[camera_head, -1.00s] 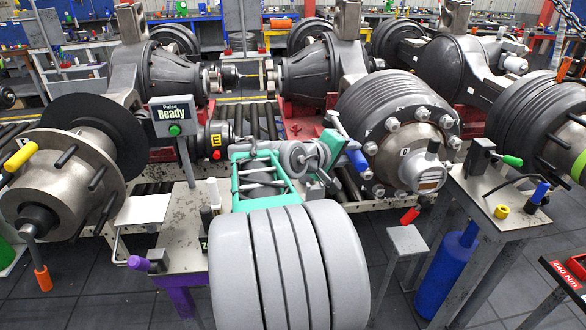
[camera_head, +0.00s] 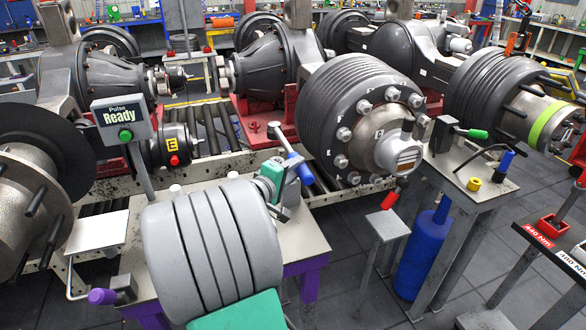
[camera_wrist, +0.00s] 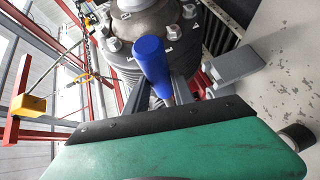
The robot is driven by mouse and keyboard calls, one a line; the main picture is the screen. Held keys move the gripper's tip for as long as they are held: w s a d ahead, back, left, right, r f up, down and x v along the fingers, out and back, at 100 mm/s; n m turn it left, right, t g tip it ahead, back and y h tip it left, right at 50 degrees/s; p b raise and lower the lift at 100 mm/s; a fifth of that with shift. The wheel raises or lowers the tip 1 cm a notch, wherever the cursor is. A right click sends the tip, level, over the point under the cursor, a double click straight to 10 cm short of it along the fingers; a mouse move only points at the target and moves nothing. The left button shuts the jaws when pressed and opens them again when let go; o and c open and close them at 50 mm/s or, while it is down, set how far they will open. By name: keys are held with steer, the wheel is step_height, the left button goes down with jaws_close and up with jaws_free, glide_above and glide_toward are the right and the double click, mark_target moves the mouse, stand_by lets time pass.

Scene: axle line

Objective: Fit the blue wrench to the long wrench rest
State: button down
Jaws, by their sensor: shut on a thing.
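The blue wrench shows as a blue handle (camera_head: 301,168) just right of my gripper (camera_head: 282,185) in the head view. In the wrist view the blue handle (camera_wrist: 152,62) stands up between the jaws, in front of the hub. My gripper is shut on it and holds it above the front right part of the bench. I cannot tell for certain which thing is the long wrench rest; a red cradle (camera_head: 553,229) stands on the stand labelled 440 NM at the right edge.
The big hub (camera_head: 372,120) is close right of the gripper. A small table (camera_head: 450,180) holds a green-handled tool (camera_head: 470,133) and a yellow part (camera_head: 473,184). A low stool (camera_head: 387,224) with a red-handled tool and a blue cylinder (camera_head: 425,245) stand between. Floor is clear before the labelled stand.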

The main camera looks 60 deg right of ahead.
steer(key=shift+f+b, duration=2.15)
steer(key=shift+f, duration=0.6)
steer(key=shift+f+b, duration=1.5)
steer(key=shift+f, duration=0.5)
steer(key=c, duration=1.2)
jaws_free()
steer(key=shift+a, duration=0.1)
steer(key=shift+o, duration=1)
steer(key=shift+f, duration=0.1)
steer(key=s+v, duration=0.1)
steer(key=v, duration=0.6)
steer(key=shift+w+a+b, duration=0.4)
steer(key=shift+w, duration=0.05)
